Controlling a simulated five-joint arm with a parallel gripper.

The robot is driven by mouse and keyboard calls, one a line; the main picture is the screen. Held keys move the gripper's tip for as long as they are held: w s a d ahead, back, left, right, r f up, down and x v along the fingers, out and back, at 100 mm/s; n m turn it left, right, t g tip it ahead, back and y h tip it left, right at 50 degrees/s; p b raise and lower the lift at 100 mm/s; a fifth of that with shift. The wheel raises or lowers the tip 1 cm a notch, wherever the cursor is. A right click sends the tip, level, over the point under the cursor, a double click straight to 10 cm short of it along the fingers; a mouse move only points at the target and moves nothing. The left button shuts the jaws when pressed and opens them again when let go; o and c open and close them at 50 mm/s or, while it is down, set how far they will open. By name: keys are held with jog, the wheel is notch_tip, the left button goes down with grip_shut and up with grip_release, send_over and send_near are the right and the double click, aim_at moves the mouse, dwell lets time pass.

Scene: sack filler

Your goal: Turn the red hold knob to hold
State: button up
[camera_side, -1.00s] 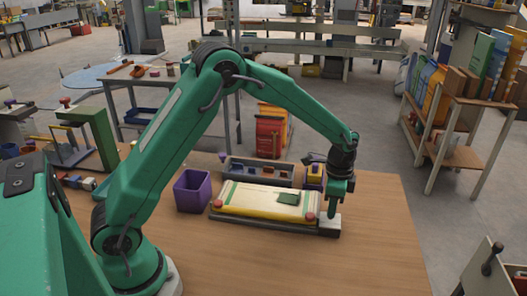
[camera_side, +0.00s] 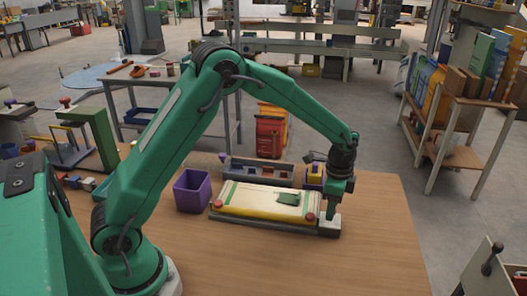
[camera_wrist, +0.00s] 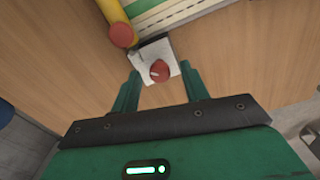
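The red knob (camera_wrist: 159,71) sits on a pale plate (camera_wrist: 148,51) in the wrist view. It carries a small light mark on its lower left side. My gripper (camera_wrist: 161,84) is open, with one finger to the left and one to the right of the knob, gaps showing on both sides. In the side view my gripper (camera_side: 333,212) points down at the right end of the sack filler's grey base (camera_side: 328,229). The knob between the fingers cannot be made out there.
A purple bin (camera_side: 192,191) stands farther left. The table's right side is clear.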

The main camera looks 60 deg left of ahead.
jog(key=shift+r, duration=3.85)
jog(key=shift+r, duration=0.15)
jog(key=s+a+r+n+t, duration=0.3)
jog(key=s+a+r+n, duration=0.15)
jog(key=s+r, duration=0.7)
jog(key=s+a+n+t, duration=0.2)
jog(key=s+n, duration=0.4)
jog(key=s, duration=0.9)
jog(key=shift+s+a+f+n+t, duration=0.15)
jog(key=shift+s+a+n+t, duration=0.15)
jog(key=shift+n, duration=0.05)
